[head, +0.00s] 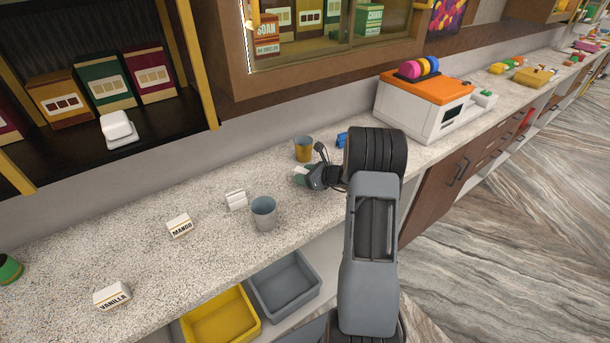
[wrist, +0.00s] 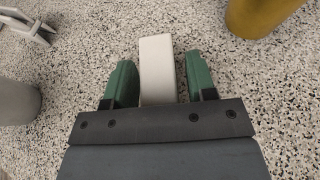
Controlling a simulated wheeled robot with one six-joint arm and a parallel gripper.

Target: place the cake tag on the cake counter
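My gripper (wrist: 160,80) has green fingers and is low over the speckled counter (head: 75,250). A plain white block-like piece (wrist: 157,68) lies between the fingers in the wrist view. A gap shows on its right side, so the fingers look open around it. No lettering shows on it, so I cannot tell if it is the cake tag.
A grey cup (head: 264,213) and a yellow cup (head: 303,149) stand close to my gripper. A MANGO tag (head: 180,226) and a VANILLA tag (head: 112,296) stand further left. A white and orange machine (head: 425,105) is at right. Yellow (head: 222,318) and grey (head: 285,285) bins sit below.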

